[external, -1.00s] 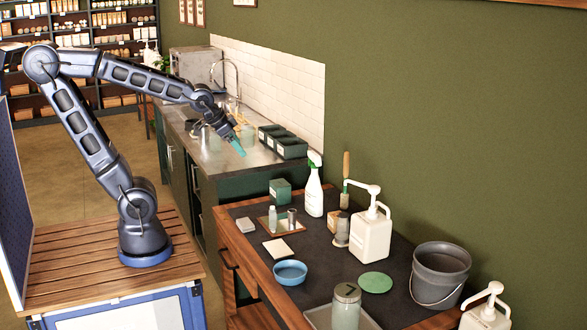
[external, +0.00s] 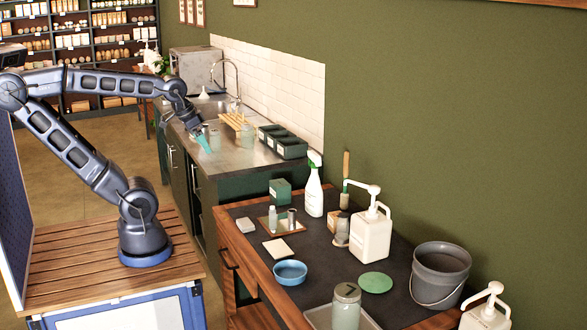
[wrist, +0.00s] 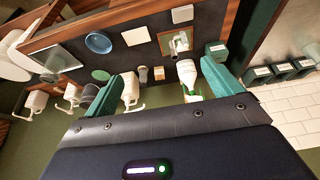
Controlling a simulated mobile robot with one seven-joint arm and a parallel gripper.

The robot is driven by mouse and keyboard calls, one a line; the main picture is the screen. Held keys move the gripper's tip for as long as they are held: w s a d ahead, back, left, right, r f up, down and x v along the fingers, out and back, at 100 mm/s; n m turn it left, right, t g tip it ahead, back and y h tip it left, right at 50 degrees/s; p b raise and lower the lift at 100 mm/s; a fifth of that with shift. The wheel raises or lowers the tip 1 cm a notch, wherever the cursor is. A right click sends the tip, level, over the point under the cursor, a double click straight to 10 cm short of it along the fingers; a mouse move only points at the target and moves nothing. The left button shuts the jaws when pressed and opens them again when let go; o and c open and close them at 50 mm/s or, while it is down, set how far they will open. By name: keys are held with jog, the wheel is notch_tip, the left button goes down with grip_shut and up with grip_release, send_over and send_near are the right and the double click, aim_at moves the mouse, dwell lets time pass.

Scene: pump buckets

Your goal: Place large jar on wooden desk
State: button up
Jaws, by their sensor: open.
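The wooden desk (external: 244,254) with a dark top stands in front of the green wall. Clear glass jars (external: 246,136) stand on the metal counter; I cannot tell which jar is the large one. My gripper (external: 207,146), with teal fingers, is over the metal counter, left of those jars. It is open, and nothing shows between its fingers in the wrist view (wrist: 168,72).
The desk holds a blue bowl (external: 290,272), green disc (external: 376,282), white pump bottle (external: 371,238), spray bottle (external: 314,195) and grey bucket (external: 440,274). Dark bins (external: 290,148) and a wooden rack (external: 235,121) are on the counter. Some dark desktop is bare between items.

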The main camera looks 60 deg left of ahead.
jog(key=w+d+f+m+t, duration=0.2)
jog(key=w+d, duration=0.1)
jog(key=w, duration=0.8)
jog(key=w+d+f+m+t+h, duration=0.2)
jog(key=w+d+f+m, duration=0.15)
jog(key=w+d, duration=0.5)
jog(key=w+d+f+m+t+h, duration=0.1)
jog(key=w+d+f+m+h, duration=0.1)
jog(key=w+d+f, duration=0.5)
jog(key=m+g+h, duration=0.3)
jog(key=m+h, duration=0.3)
jog(key=h, duration=0.7)
send_near(336, 288)
jog(key=w+d, duration=0.2)
jog(key=x, duration=0.5)
jog(key=shift+s+d+f, duration=0.1)
jog(key=shift+d+f, duration=0.1)
jog(key=shift+f, duration=0.05)
jog(key=shift+w+x, duration=0.15)
jog(key=shift+x, duration=1.15)
jog(key=shift+w+x, duration=0.1)
jog(key=shift+x, duration=1.2)
jog(key=shift+a+r, duration=0.1)
